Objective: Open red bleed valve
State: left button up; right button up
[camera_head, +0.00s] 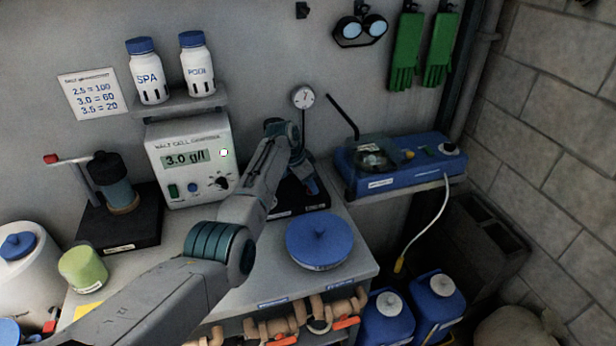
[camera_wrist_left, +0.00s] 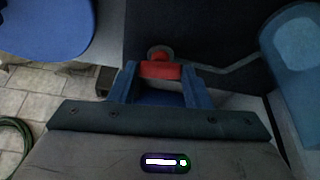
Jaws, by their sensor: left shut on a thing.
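The red bleed valve (camera_wrist_left: 160,71) shows in the left wrist view as a small red handle on a grey round fitting, with a thin grey pipe leading off to the right. My left gripper (camera_wrist_left: 156,82) has its two blue fingers on either side of the red handle and is shut on it. In the head view my left gripper (camera_head: 312,186) reaches down at the black stand below the round gauge (camera_head: 303,97); the red handle is hidden there behind my arm. My right gripper is not in view.
A blue round lid (camera_head: 319,242) lies on the bench just right of my arm. A salt cell controller (camera_head: 190,158) stands to the left, a blue tester (camera_head: 405,165) to the right. Orange-handled pipe valves (camera_head: 346,322) line the front below the bench.

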pick_arm(q)
jog(key=n+p, duration=0.1)
jog(key=n+t+p, duration=0.1)
jog(key=n+p, duration=0.1)
jog(key=shift+s+d+r+n+y, duration=0.15)
jog(key=shift+r+n+y, duration=0.05)
jog(key=shift+n+y, duration=0.1)
jog(key=n+y+p, duration=0.1)
jog(key=n, duration=0.1)
jog(key=shift+f+n+t+p, duration=0.1)
jog(key=shift+n+t+p, duration=0.2)
jog(key=shift+t+p, duration=0.1)
jog(key=shift+s+d+n+y, duration=0.15)
jog(key=shift+n+y, duration=0.15)
jog(key=shift+n, duration=0.7)
jog(key=shift+f+n+t+y, duration=0.1)
jog(key=shift+n+t+y, duration=0.2)
jog(key=shift+n, duration=0.5)
jog(key=shift+d+n+y, duration=0.1)
jog(key=shift+n+y, duration=0.3)
jog(key=shift+n, duration=0.5)
jog(key=shift+d+n+y+b, duration=0.15)
jog(key=shift+n+y+b, duration=0.65)
jog(key=shift+n+b, duration=1.1)
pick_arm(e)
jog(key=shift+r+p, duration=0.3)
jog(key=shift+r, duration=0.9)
pick_arm(q)
jog(key=shift+n, duration=0.4)
jog(key=o, duration=1)
